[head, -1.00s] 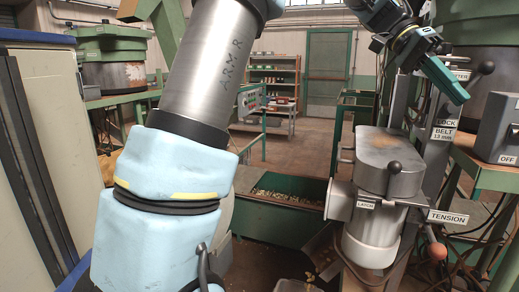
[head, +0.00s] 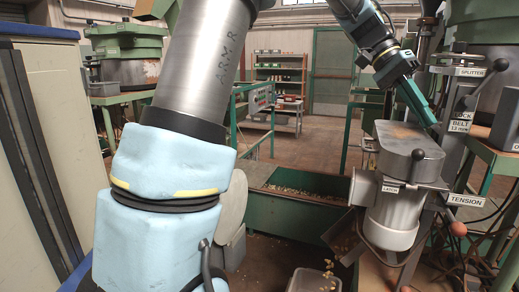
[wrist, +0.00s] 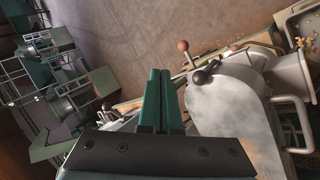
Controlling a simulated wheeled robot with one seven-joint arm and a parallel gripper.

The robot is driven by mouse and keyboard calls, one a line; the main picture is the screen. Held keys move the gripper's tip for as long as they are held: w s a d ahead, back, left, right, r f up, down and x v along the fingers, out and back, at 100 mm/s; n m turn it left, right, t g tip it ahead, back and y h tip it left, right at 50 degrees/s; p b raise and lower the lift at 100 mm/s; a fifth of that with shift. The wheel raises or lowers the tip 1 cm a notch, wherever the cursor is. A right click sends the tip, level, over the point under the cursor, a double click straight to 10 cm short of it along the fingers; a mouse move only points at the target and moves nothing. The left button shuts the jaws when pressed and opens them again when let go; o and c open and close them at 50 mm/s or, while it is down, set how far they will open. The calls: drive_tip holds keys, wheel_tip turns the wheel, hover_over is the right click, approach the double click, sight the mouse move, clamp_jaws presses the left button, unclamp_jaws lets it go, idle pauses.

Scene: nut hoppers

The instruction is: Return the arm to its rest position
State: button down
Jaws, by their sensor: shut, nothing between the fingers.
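My gripper (head: 430,117) has green fingers and is at the upper right of the head view, just above and beside the grey-lidded motor housing (head: 408,150) marked LATCH. In the wrist view the two green fingers (wrist: 160,78) lie together with nothing between them. The grey housing also shows in the wrist view (wrist: 235,105), to the right of the fingers. My arm rises across the left half of the head view and bends over to the gripper. I cannot tell whether the fingertips touch anything.
Levers labelled SPLITTER (head: 500,65) and TENSION (head: 459,229) stand close right of my gripper. A green trough of nuts (head: 290,214) lies below, with a grey bin (head: 314,280) in front. Open floor shows in the middle distance.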

drive_tip(key=w+a+f+n+t+y+b, duration=0.1)
drive_tip(key=w+a+f+n+t, duration=0.15)
drive_tip(key=a+f, duration=0.55)
drive_tip(key=w+a+f+n+t+y, duration=0.15)
drive_tip(key=a+f+n, duration=0.35)
drive_tip(key=a, duration=0.6)
drive_tip(key=w+a+f+n+t+y+b, duration=0.1)
drive_tip(key=w+a+f+n+t, duration=0.15)
drive_tip(key=a+f, duration=0.6)
drive_tip(key=s+a+f+n+t, duration=0.1)
drive_tip(key=s+a+f, duration=0.1)
drive_tip(key=a, duration=0.3)
drive_tip(key=s+a+f+t+y, duration=0.1)
drive_tip(key=s+a+f, duration=0.1)
drive_tip(key=a, duration=0.3)
drive_tip(key=shift+s+a+f+n+b, duration=0.3)
drive_tip(key=shift+s+a+f+n, duration=0.1)
drive_tip(key=shift+s, duration=0.1)
